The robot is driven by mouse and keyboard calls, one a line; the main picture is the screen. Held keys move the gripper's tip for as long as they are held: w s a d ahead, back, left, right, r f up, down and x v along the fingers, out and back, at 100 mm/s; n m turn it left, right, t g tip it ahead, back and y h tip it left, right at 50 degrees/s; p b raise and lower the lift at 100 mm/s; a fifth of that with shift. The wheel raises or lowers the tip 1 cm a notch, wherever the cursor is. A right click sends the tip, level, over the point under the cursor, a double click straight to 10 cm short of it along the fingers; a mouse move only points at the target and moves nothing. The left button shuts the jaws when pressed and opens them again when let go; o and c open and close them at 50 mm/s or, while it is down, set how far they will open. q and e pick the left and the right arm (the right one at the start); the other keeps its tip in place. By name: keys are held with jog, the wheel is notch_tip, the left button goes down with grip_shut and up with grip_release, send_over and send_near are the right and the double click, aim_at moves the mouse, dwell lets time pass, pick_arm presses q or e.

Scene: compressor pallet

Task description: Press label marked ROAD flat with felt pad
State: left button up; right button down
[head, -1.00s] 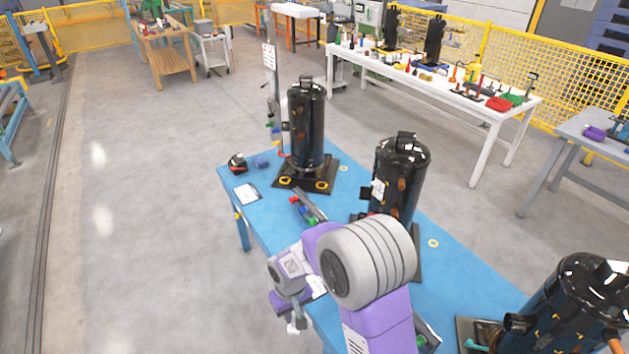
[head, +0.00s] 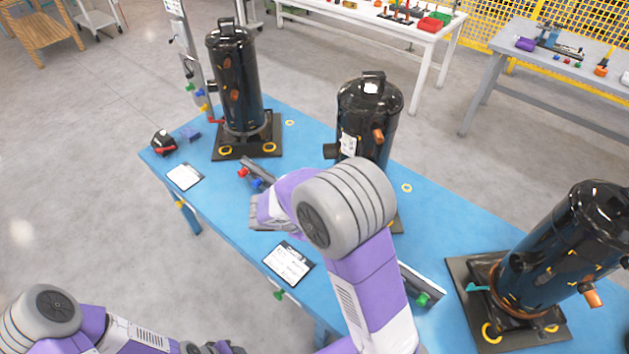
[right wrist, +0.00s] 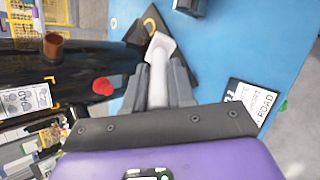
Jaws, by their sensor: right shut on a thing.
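My right gripper (right wrist: 157,88) is shut on a white pad-like piece (right wrist: 160,48) that sticks out between the fingers. The held piece is apart from this label. A dark-backed card (head: 287,264) lies on the blue table; in the right wrist view the card (right wrist: 252,105) reads ROAD. My left gripper is out of view.
Two more black compressors stand at the left (head: 236,85) and right (head: 575,250) of the blue table (head: 445,220). A second card (head: 184,177), a red-and-black tool (head: 163,142) and a tool bar (head: 425,283) lie on it. A white bench (head: 400,25) is behind.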

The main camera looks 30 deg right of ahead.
jog(key=w+d+r+n+t+h+b, duration=0.4)
jog(key=w+r+t+h, duration=0.3)
jog(key=w+r, duration=0.2)
jog(key=shift+w+r+n+b, duration=0.25)
jog(key=shift+r+b, duration=0.2)
jog(key=shift+r, duration=0.75)
jog(key=shift+w+d, duration=0.1)
jog(key=shift+d, duration=0.35)
dwell(0.4)
jog(key=v, duration=0.3)
jog(key=shift+a, duration=0.25)
jog(key=shift+d+f, duration=0.1)
jog(key=shift+f, duration=0.05)
